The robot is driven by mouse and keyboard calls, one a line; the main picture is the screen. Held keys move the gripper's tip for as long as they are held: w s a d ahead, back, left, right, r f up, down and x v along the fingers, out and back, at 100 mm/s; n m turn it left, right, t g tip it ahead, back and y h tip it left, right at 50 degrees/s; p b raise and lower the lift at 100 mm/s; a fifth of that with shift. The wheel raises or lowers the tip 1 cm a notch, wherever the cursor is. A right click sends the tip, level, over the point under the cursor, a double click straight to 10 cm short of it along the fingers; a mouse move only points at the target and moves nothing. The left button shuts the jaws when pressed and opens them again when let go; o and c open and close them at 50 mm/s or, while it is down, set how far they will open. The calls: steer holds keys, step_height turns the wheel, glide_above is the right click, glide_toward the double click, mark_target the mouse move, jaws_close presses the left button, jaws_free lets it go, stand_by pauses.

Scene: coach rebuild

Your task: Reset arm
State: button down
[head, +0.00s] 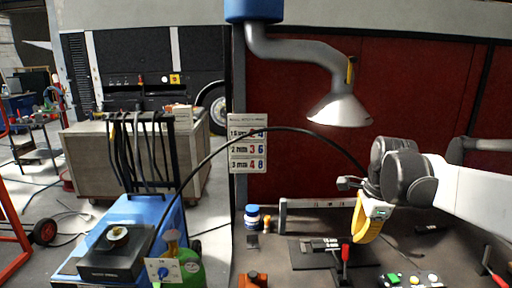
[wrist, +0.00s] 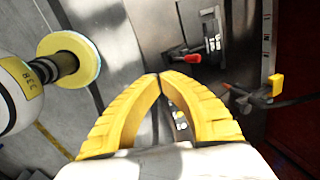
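My gripper (head: 361,236) hangs from the arm at the right of the head view, fingers pointing down above the dark workbench (head: 300,222). In the wrist view its two yellow ribbed fingers (wrist: 160,76) arch inward and their tips meet. Nothing shows held between them. A red-handled lever (head: 345,254) on a dark plate stands on the bench below and a little left of the gripper. A red handle also shows beyond the fingertips in the wrist view (wrist: 193,59).
A lamp-like hood (head: 340,110) hangs above the bench. A black hose (head: 290,129) arcs toward the arm. A blue-lidded jar (head: 252,216) and a button panel (head: 412,281) stand on the bench. A blue cart (head: 140,212) is at left. The wrist view shows a white rounded object (wrist: 15,95) close at left.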

steer(key=s+a+f+n+t+b, duration=0.1)
steer(key=s+a+f+n+t, duration=0.1)
steer(key=s+n, duration=0.7)
steer(key=s+a+f+n+t+b, duration=0.2)
steer(key=s+a+f+n, duration=0.3)
steer(key=s+n, duration=0.5)
steer(key=shift+a+f+t, duration=0.15)
steer(key=shift+a+t, duration=0.15)
steer(key=shift+a, duration=0.2)
